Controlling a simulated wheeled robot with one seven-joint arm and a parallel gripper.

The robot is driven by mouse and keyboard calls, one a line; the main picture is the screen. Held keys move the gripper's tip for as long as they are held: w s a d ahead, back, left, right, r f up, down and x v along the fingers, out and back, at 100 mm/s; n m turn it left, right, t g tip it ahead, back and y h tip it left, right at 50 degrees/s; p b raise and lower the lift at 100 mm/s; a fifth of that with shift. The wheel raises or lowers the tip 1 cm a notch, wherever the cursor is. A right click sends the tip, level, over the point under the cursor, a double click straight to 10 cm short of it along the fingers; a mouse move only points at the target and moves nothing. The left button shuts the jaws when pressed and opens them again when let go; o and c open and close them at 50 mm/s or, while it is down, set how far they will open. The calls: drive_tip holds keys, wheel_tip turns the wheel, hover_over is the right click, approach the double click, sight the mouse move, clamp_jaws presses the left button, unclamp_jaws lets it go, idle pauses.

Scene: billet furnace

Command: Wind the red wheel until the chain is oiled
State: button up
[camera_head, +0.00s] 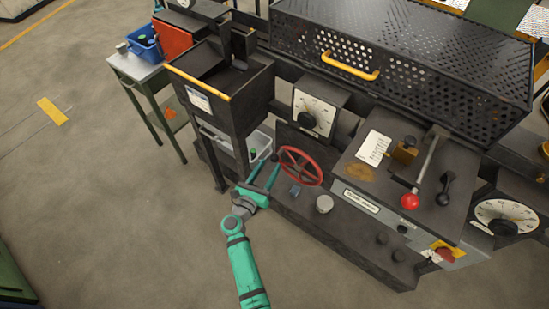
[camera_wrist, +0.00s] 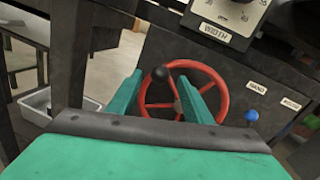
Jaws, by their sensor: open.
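The red wheel (camera_head: 300,166) is mounted low on the front of the dark machine, below a dial. In the wrist view the red wheel (camera_wrist: 205,76) shows its spokes, hub and a black knob handle (camera_wrist: 160,74) at its upper left. My gripper (camera_head: 262,174) is open and green, just left of the wheel in the head view. In the wrist view my gripper (camera_wrist: 165,88) has its fingers apart, with the black knob seen between their tips. I cannot tell whether the fingers touch the wheel. No chain can be made out.
A lever with a red ball (camera_head: 410,201) and a black-knobbed lever stand on the panel to the right. A blue knob (camera_wrist: 251,115) sits right of the wheel, near small labels. A grey bin (camera_wrist: 40,104) lies at left. The floor at left is mostly clear.

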sight(273, 161)
drive_tip(key=shift+x, duration=2.7)
drive_tip(key=shift+c, duration=0.3)
clamp_jaws()
drive_tip(key=shift+s+d, duration=0.1)
drive_tip(key=shift+r, duration=0.1)
